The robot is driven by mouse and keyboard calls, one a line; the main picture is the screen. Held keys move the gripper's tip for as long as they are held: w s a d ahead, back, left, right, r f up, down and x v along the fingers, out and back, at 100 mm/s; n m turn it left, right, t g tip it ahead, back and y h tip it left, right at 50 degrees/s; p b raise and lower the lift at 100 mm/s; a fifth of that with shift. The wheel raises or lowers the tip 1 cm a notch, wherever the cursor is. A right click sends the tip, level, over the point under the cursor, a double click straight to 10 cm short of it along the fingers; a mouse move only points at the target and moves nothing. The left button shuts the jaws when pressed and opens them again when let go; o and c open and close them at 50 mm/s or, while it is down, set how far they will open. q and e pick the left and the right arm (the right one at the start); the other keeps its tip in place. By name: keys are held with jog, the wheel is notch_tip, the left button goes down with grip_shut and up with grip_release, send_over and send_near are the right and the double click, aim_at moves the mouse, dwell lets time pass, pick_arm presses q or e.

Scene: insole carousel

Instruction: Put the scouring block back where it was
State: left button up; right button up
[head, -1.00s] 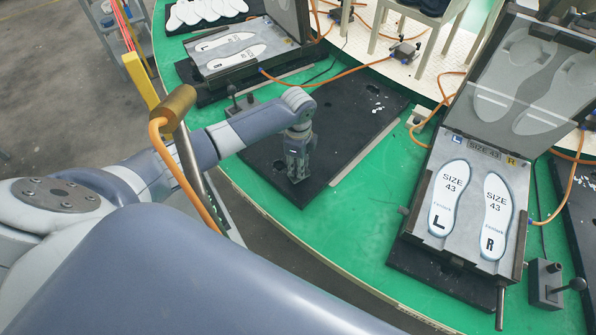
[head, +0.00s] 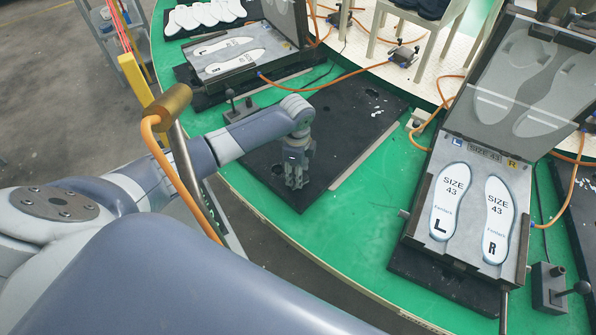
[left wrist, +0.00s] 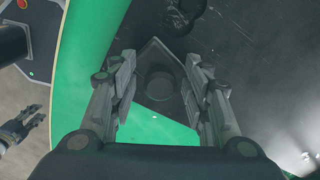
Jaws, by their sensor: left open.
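My left gripper (head: 296,184) is open, low over the front corner of the black plate (head: 345,140). In the left wrist view its two fingers (left wrist: 160,88) stand apart. Between them is a dark angular patch with a round mark (left wrist: 160,82), at the plate's corner. I cannot tell whether this is the scouring block or part of the plate. No scouring block stands out clearly elsewhere. Another gripper, apparently my right (left wrist: 20,130), shows at the left edge of the left wrist view, over the floor; its jaw state is unclear.
On the green carousel top (head: 330,225) are an open mould with insoles (head: 450,200) at right and another (head: 225,60) behind. Orange hoses (head: 320,72) cross the top. A lever box (head: 548,285) stands at right. Bare green lies right of the plate.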

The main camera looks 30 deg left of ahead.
notch_tip(320, 180, up, 12)
jog(key=p, duration=1.1)
jog(key=shift+p, duration=0.4)
jog(key=shift+f, duration=0.15)
